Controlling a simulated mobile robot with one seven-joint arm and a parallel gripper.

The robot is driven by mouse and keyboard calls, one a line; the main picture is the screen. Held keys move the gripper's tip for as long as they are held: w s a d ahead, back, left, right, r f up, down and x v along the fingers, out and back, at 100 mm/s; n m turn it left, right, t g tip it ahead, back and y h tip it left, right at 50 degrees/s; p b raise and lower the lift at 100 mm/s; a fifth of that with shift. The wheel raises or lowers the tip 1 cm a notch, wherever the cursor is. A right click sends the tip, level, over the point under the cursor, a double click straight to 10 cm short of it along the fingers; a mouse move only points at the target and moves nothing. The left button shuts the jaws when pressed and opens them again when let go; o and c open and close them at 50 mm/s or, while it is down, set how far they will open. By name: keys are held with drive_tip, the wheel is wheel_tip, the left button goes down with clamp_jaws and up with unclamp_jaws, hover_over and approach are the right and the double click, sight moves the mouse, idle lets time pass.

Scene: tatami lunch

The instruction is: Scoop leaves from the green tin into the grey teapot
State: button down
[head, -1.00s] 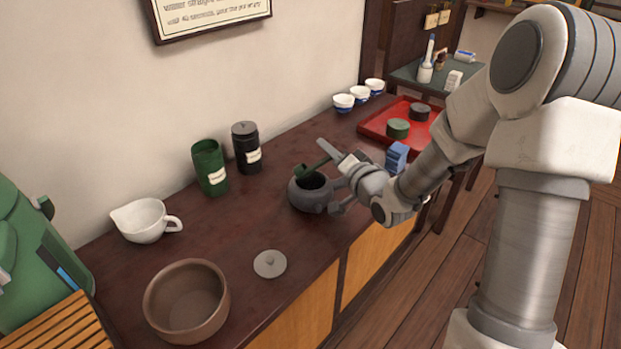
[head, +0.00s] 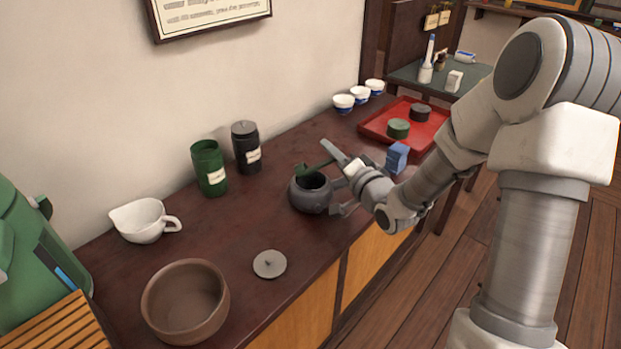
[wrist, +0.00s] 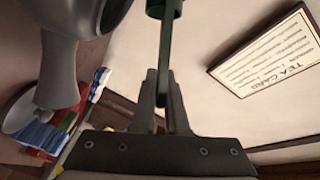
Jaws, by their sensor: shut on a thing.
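The grey teapot (head: 308,198) stands lidless on the dark counter in the head view, and it also shows at the left of the wrist view (wrist: 62,70). My gripper (wrist: 163,88) is shut on the handle of a green scoop (wrist: 165,50). In the head view the scoop (head: 314,167) is at the teapot's open mouth; whether its bowl is inside the mouth or just above it I cannot tell. Whether it holds leaves does not show. The green tin (head: 209,168) stands open and upright near the wall, left of the teapot.
A dark lidded tin (head: 246,147) stands beside the green tin. The teapot lid (head: 269,264), a white pitcher (head: 143,222) and a brown bowl (head: 185,302) are to the left. A blue block (head: 397,157) and a red tray (head: 376,126) with two round lids are to the right.

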drive_tip(key=shift+d+f+m+t+b, duration=0.4)
drive_tip(key=shift+f+m+b, duration=0.15)
drive_tip(key=shift+m, duration=0.35)
drive_tip(key=shift+d+f+m+t+b, duration=0.4)
drive_tip(key=shift+m+b, duration=0.25)
drive_tip(key=shift+m, duration=0.25)
idle(0.6)
drive_tip(key=shift+d+f+m+t+b, duration=0.2)
drive_tip(key=shift+f+m+t+b, duration=0.25)
drive_tip(key=shift+m+b, duration=0.35)
drive_tip(key=shift+d+f+m+t+b, duration=0.15)
drive_tip(key=shift+f+m+t+b, duration=0.3)
drive_tip(key=shift+m, duration=0.55)
idle(0.5)
drive_tip(key=shift+r+m+t+h, duration=0.2)
drive_tip(key=shift+m+t+h, duration=0.25)
drive_tip(key=shift+m, duration=0.7)
drive_tip(key=shift+r+m+t+h, duration=0.15)
drive_tip(key=shift+m+t+h, duration=0.3)
drive_tip(key=shift+m, duration=0.7)
idle(0.3)
drive_tip(key=shift+f+m, duration=0.15)
drive_tip(key=shift+m, duration=0.15)
idle(0.4)
